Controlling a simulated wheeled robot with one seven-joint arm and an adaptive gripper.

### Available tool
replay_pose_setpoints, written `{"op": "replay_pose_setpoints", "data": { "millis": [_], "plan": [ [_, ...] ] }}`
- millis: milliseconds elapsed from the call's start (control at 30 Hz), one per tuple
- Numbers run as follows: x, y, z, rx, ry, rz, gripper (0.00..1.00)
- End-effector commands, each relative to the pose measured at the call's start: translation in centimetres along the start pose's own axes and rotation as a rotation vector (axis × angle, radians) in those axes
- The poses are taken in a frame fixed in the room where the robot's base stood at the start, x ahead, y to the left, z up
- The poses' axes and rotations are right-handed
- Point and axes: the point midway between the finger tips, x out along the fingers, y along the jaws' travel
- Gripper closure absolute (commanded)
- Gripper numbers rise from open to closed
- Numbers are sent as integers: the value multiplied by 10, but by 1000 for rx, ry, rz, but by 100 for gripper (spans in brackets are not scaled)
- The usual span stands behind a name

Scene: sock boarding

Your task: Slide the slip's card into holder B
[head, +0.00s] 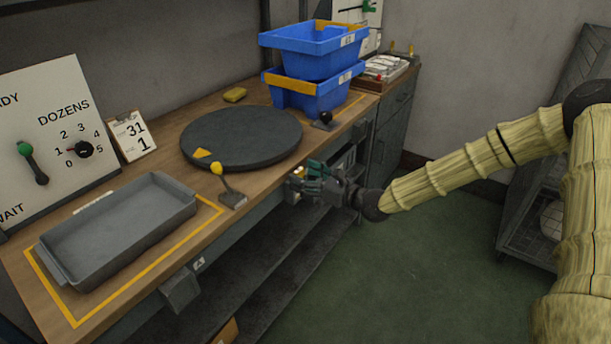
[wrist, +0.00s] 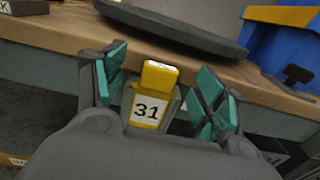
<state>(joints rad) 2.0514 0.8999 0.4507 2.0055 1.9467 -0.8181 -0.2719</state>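The slip (head: 133,137) stands on a small board at the back of the bench and reads 31 above 1. A yellow-topped card (wrist: 146,110) marked 31 shows in the wrist view, with a grey metal piece around its lower part. My gripper (head: 312,180) is at the bench's front edge, below the round turntable. In the wrist view its teal fingers (wrist: 162,85) are spread apart, one on each side of the card, with visible gaps. A grey holder (head: 181,290) with an A tag hangs on the bench front at left. Holder B's letter cannot be made out.
A grey tray (head: 65,250) lies inside a yellow outline. The dark turntable (head: 240,135), a yellow-knobbed lever (head: 231,198) and stacked blue bins (head: 314,68) stand on the bench. A lower shelf (head: 265,275) runs underneath. The green floor in front is clear.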

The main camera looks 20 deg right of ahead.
Motion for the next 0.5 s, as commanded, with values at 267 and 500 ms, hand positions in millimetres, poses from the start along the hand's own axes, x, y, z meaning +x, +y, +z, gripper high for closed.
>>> {"op": "replay_pose_setpoints", "data": {
  "millis": [267, 500],
  "plan": [
    [0, 0, 0, 0, 0, 0, 26],
    [-13, -1, 0, 1, 0, -2, 26]
  ]
}}
